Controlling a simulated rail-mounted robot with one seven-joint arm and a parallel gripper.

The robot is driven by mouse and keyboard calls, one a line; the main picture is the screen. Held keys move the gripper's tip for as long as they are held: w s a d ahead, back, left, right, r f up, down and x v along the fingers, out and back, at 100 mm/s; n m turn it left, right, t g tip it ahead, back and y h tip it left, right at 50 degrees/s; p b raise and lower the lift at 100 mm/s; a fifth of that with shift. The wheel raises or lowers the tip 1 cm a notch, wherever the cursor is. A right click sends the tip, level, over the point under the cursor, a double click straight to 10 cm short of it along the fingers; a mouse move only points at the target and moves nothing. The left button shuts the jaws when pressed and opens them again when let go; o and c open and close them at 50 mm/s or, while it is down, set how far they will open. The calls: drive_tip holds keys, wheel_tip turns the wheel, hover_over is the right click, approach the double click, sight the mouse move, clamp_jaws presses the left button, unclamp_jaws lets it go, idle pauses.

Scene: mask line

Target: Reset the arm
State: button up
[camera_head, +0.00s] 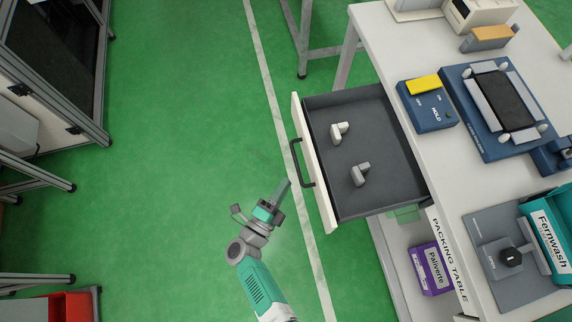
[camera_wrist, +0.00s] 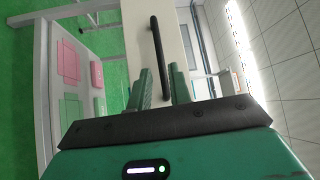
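My gripper (camera_head: 284,186) is beside the black handle (camera_head: 296,160) of the pulled-out drawer, on the aisle side. In the wrist view my two green fingers (camera_wrist: 163,82) stand apart with a gap between them. The dark handle (camera_wrist: 157,45) shows upright in line with that gap, in front of the pale drawer front. I cannot tell whether the fingertips reach around the handle. The fingers do not appear closed on it. My teal and grey arm comes up from the bottom of the head view.
The open drawer (camera_head: 385,125) holds two pale grey pieces (camera_head: 340,132) (camera_head: 360,174). The white packing table (camera_head: 440,160) carries a blue HOLD box (camera_head: 428,112), a mask fixture (camera_head: 500,148) and a Fernwash pack (camera_head: 549,243). A purple Paliverte box (camera_head: 432,270) sits below. Green floor (camera_head: 190,130) is clear at left.

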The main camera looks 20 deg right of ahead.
idle(0.4)
drive_tip(key=w+a+r+n+t+y, duration=0.4)
drive_tip(key=w+r, duration=0.4)
drive_tip(key=r, duration=0.5)
drive_tip(key=w+a+r+n+t+y, duration=0.25)
drive_tip(key=w+a+r+t, duration=0.2)
drive_tip(key=w+r, duration=0.55)
drive_tip(key=s+a+r+n+t+y, duration=0.1)
drive_tip(key=a+r+n+t+y, duration=0.15)
drive_tip(key=r, duration=0.65)
drive_tip(key=a+r+n+t+y, duration=0.1)
drive_tip(key=r+n+t+y, duration=0.2)
drive_tip(key=r, duration=0.5)
drive_tip(key=s+a+r+n+y, duration=0.1)
drive_tip(key=s+r+n+y, duration=0.4)
drive_tip(key=r, duration=0.4)
drive_tip(key=s+a+r+n+y, duration=0.1)
drive_tip(key=s+r+n+y, duration=0.1)
drive_tip(key=r+n, duration=0.65)
drive_tip(key=s+d+r+n+h+p, duration=0.2)
drive_tip(key=s+d+r+h+p, duration=0.15)
drive_tip(key=s+r, duration=0.95)
wheel_tip(320, 180, up, 36)
drive_tip(key=w+p, duration=0.1)
drive_tip(key=p, duration=3.4)
drive_tip(key=shift+w+a+y, duration=0.15)
drive_tip(key=shift+a+y, duration=0.1)
drive_tip(key=shift+y, duration=0.2)
